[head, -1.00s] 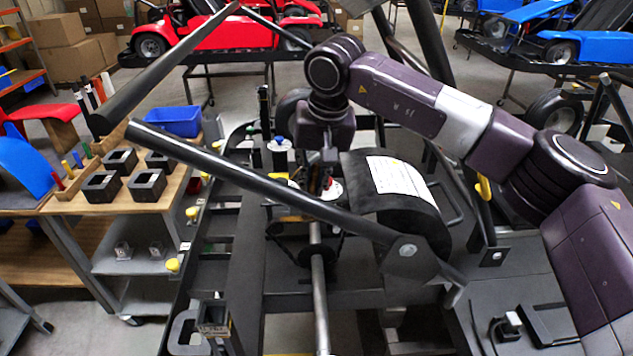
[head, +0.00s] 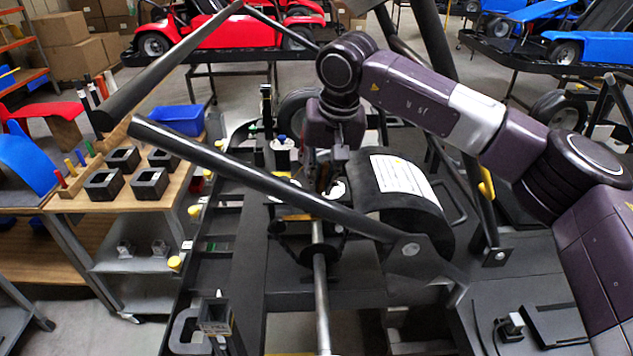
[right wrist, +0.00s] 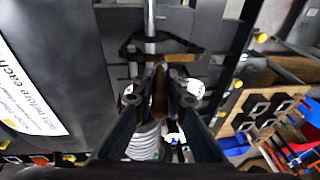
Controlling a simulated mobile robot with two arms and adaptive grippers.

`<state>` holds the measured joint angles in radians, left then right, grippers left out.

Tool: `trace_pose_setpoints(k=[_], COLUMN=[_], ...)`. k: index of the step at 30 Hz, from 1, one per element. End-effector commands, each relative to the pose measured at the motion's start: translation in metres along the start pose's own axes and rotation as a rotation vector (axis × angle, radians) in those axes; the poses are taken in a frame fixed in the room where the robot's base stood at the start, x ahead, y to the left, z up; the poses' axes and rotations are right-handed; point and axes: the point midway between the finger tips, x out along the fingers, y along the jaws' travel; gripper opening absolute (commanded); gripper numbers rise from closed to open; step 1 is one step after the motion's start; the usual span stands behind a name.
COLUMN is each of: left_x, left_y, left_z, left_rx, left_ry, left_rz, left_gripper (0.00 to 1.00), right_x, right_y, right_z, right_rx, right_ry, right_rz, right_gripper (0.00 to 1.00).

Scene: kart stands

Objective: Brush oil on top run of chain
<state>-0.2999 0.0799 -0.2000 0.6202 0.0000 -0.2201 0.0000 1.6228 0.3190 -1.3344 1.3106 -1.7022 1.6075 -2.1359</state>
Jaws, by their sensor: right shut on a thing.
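My right gripper (head: 324,182) hangs over the kart's rear axle, partly hidden behind a black frame bar. In the right wrist view its fingers (right wrist: 160,98) are shut on a slim brown handle, which I take to be the brush (right wrist: 160,82). A brown strip (right wrist: 180,58) lies just beyond the fingertips, close to the chain; I cannot tell whether it touches. The dark chain (right wrist: 132,40) loops around the axle area. In the head view the chain and sprocket (head: 305,250) sit below the gripper, partly covered by the bar. My left gripper is not in view.
A black drum-like part with a white label (head: 398,178) is close on the gripper's right. The slanted black bar (head: 250,185) crosses in front. A wooden-topped cart (head: 125,205) with black square blocks and a blue bin (head: 178,120) stands at left.

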Motion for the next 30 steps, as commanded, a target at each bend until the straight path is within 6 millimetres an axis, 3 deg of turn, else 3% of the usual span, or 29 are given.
trace_pose_setpoints(k=[15, 30], left_x=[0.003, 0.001], left_y=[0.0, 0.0], left_z=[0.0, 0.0], left_rx=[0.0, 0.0], left_ry=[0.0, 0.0], left_rz=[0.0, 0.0], left_gripper=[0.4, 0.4], right_x=[-0.001, 0.0], right_y=[0.013, 0.0], right_z=[0.0, 0.0], right_rx=[0.0, -0.001], right_ry=[0.0, 0.0], right_rz=[0.0, -0.001], right_gripper=[0.0, 0.0])
